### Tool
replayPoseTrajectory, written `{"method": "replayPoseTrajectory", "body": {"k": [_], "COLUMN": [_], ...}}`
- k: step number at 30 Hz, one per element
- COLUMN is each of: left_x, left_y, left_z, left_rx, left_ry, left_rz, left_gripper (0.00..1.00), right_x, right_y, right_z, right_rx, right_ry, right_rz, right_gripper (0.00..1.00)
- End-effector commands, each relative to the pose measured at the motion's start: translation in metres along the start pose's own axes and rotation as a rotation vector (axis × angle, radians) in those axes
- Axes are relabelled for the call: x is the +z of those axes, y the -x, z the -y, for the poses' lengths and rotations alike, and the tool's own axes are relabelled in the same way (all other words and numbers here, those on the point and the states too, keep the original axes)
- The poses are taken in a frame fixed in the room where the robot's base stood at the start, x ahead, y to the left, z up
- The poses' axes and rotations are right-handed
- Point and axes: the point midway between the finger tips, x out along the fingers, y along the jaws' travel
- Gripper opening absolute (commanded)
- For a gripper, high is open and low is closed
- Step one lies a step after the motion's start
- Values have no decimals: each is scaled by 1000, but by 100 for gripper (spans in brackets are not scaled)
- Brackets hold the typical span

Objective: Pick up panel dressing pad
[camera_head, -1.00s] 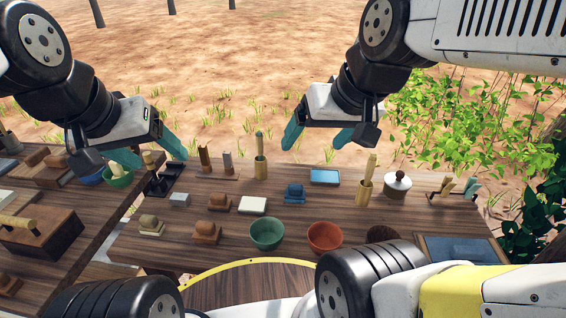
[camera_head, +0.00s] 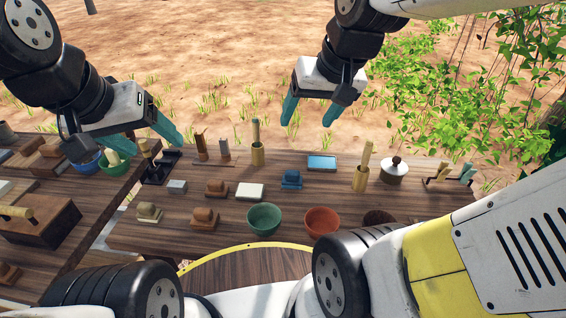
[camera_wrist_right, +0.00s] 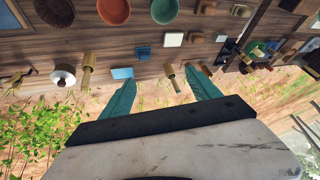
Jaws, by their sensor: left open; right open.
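I cannot tell for sure which piece is the panel dressing pad. Candidates on the wooden table are a small blue block with a raised top (camera_head: 291,180), a flat white block (camera_head: 250,191), and brown blocks with rounded tops, such as one (camera_head: 205,218) left of the green bowl. The blue block (camera_wrist_right: 143,53) and white block (camera_wrist_right: 173,40) also show in the right wrist view. My left gripper (camera_head: 148,140) is open and empty above the table's left part. My right gripper (camera_head: 309,116) is open and empty beyond the table's far edge; its fingers also show in the wrist view (camera_wrist_right: 163,92).
A green bowl (camera_head: 264,218) and an orange bowl (camera_head: 321,221) stand near the front. Upright bamboo holders (camera_head: 257,153), a blue-topped tray (camera_head: 322,162) and a lidded white pot (camera_head: 394,172) line the back. A side table (camera_head: 75,190) with more items is at left.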

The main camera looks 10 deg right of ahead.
Motion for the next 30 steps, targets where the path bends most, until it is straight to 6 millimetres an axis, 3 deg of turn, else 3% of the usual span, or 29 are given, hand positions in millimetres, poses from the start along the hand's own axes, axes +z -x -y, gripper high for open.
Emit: {"method": "replayPoseTrajectory", "body": {"k": [3,9,15,21,24,30], "left_x": [0,0,0,0,0,0], "left_y": [0,0,0,0,0,0], "left_z": [0,0,0,0,0,0], "left_rx": [0,0,0,0,0,0], "left_ry": [0,0,0,0,0,0], "left_rz": [0,0,0,0,0,0], "left_gripper": [70,70,70,70,70,70], "right_x": [-28,-64,-80,-76,-73,-66], "right_y": [-35,-106,-192,-269,-291,-312], "right_z": [-8,-24,-42,-58,-63,-67], "right_rx": [31,88,151,204,220,231], "right_ry": [-49,-129,-199,-249,-263,-272], "right_rz": [84,200,313,399,421,436], "right_gripper": [71,71,71,71,71,71]}}
